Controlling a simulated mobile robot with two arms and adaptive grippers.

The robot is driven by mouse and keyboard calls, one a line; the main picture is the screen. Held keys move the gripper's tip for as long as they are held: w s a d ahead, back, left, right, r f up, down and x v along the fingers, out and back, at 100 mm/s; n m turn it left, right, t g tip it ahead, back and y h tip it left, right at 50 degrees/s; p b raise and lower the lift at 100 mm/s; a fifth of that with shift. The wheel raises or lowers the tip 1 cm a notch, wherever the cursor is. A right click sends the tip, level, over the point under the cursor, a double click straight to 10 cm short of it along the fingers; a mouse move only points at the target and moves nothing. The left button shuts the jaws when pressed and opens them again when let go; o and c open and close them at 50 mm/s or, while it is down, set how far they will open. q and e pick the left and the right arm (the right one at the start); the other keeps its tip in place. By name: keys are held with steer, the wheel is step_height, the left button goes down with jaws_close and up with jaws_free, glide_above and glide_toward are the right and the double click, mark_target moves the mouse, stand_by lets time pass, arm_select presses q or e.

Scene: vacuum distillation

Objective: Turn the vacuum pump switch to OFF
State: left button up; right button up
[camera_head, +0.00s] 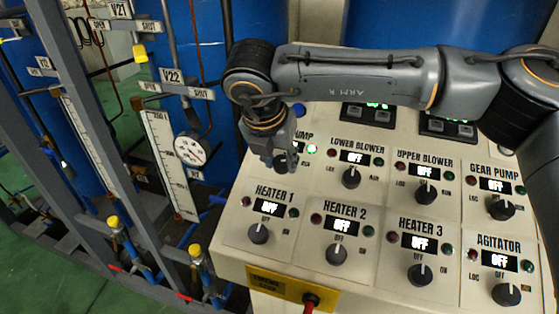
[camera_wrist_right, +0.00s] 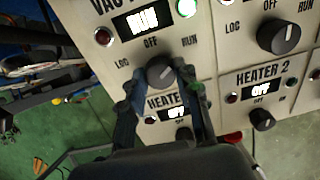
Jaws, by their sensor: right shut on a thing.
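The vacuum pump switch is a dark round knob (camera_wrist_right: 161,73), seen in the right wrist view below its LOC, OFF and RUN marks. Its pale pointer line seems to lean toward the RUN side. The display (camera_wrist_right: 144,21) above it appears to read RUN, and the green lamp (camera_wrist_right: 186,8) beside it is lit. My right gripper (camera_wrist_right: 160,84) is shut on the knob, one finger on each side. In the head view my right gripper (camera_head: 281,160) comes down over the vacuum pump section and hides much of it. My left gripper is not in view.
The sloped control panel (camera_head: 215,232) carries several other knobs; the HEATER 1 knob (camera_head: 258,233) sits just below, and the LOWER BLOWER knob (camera_head: 351,178) to the right. Their displays read OFF. A yellow emergency-stop plate (camera_head: 268,285) is at the front. Pipes and valves stand on the left.

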steer(key=n+b, duration=0.3)
steer(key=b, duration=0.2)
steer(key=n+b, duration=0.2)
steer(key=b, duration=0.1)
steer(key=shift+f+n, duration=0.3)
steer(key=n+b, duration=0.1)
steer(key=n, duration=0.1)
steer(key=shift+r+n+b, duration=0.15)
steer(key=shift+n+b, duration=0.15)
steer(key=shift+b, duration=0.05)
steer(key=shift+d+r+n+b, duration=0.1)
steer(key=shift+n+b, duration=0.55)
steer(key=shift+n, duration=0.95)
steer(key=o, duration=1.1)
steer(key=shift+o, duration=0.2)
steer(key=shift+s, duration=0.1)
